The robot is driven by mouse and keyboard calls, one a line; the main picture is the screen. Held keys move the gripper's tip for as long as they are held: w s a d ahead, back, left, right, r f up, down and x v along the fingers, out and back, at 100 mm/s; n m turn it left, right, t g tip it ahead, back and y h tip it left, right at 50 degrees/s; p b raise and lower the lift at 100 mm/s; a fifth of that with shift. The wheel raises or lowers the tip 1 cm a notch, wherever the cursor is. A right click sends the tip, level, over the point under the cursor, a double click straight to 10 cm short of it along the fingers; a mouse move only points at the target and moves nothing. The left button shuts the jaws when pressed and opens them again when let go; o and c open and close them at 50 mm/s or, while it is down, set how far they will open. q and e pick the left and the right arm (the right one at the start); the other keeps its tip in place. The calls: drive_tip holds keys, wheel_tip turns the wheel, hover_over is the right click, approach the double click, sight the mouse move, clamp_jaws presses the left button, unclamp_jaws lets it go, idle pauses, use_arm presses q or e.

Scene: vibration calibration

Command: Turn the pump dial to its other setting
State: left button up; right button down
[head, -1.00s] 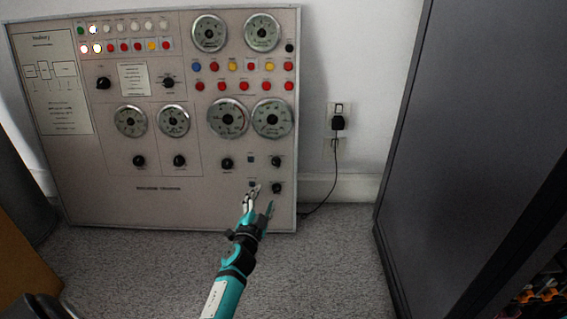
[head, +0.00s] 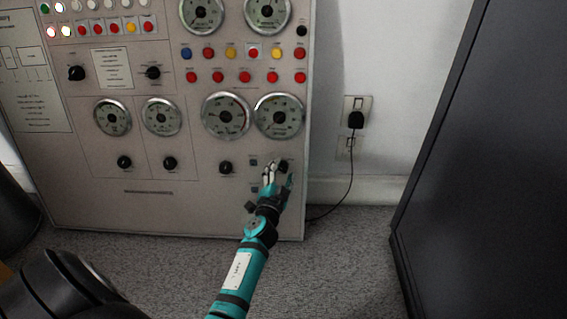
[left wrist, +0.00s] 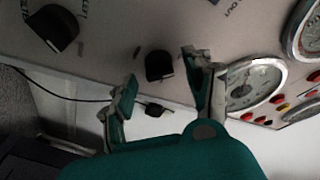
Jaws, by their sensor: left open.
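The control panel (head: 150,218) stands upright against the wall. A black dial (head: 284,166) sits at its lower right, below the large gauges; it also shows in the left wrist view (left wrist: 160,66). My left gripper (head: 279,174) is open in front of this dial. In the left wrist view, its fingers (left wrist: 160,75) appear on either side of the dial, and contact cannot be told. A second black dial (left wrist: 52,28) is left of the fingers there; in the head view my gripper hides that area. I cannot read which dial is labelled pump. My right gripper is out of view.
More dials (head: 226,167), gauges (head: 279,115) and red buttons (head: 245,77) cover the panel. A wall outlet with a black plug (head: 355,120) and hanging cord is to its right. A dark cabinet (head: 490,160) stands at the right. Carpet is clear between them.

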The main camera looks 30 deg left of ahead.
use_arm(q)
drive_tip(key=shift+w+a, duration=0.1)
drive_tip(key=shift+w, duration=0.1)
drive_tip(key=shift+c, duration=0.8)
clamp_jaws()
drive_tip(key=shift+r, duration=0.1)
